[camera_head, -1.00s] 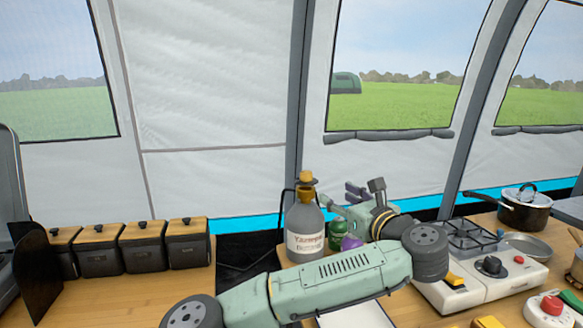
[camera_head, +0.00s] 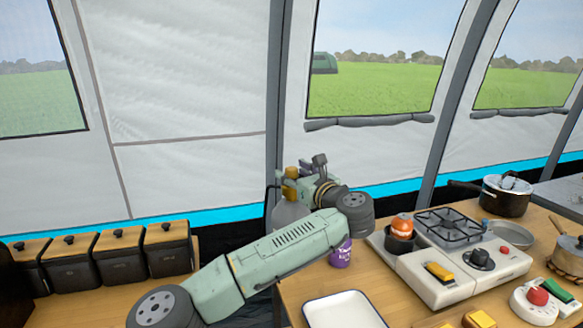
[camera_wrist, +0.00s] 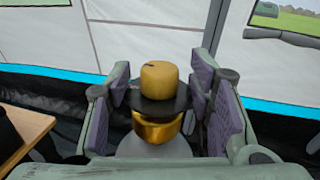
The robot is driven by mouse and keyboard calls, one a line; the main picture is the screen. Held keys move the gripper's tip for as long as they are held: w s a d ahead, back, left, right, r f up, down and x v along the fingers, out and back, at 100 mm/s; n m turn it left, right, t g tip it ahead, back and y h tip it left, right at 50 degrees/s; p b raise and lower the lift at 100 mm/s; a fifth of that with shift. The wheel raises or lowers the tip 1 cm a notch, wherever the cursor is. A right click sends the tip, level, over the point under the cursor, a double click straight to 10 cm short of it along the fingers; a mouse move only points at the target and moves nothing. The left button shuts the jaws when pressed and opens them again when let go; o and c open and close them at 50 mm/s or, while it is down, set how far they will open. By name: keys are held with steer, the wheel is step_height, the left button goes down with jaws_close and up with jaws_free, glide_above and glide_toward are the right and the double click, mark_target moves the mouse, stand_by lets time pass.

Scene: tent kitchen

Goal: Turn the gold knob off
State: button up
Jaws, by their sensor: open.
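The gold knob (camera_head: 291,173) tops a grey gas bottle (camera_head: 285,216) behind my arm in the head view. In the wrist view the gold knob (camera_wrist: 160,80) is a short upright cylinder above a black disc and a shiny gold fitting (camera_wrist: 158,126). My gripper (camera_wrist: 163,88) is open, with one purple-padded finger on each side of the knob. Small gaps show on both sides, and I see no clear contact. In the head view my gripper (camera_head: 303,174) is at the bottle's top, and my arm hides the bottle's lower part.
A white tray (camera_head: 342,311) lies in front. Several dark jars with wooden lids (camera_head: 117,257) stand on the left table. A purple can (camera_head: 341,254) is near my arm.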

steer(key=shift+w+a, duration=0.35)
steer(key=shift+w, duration=0.2)
jaws_close()
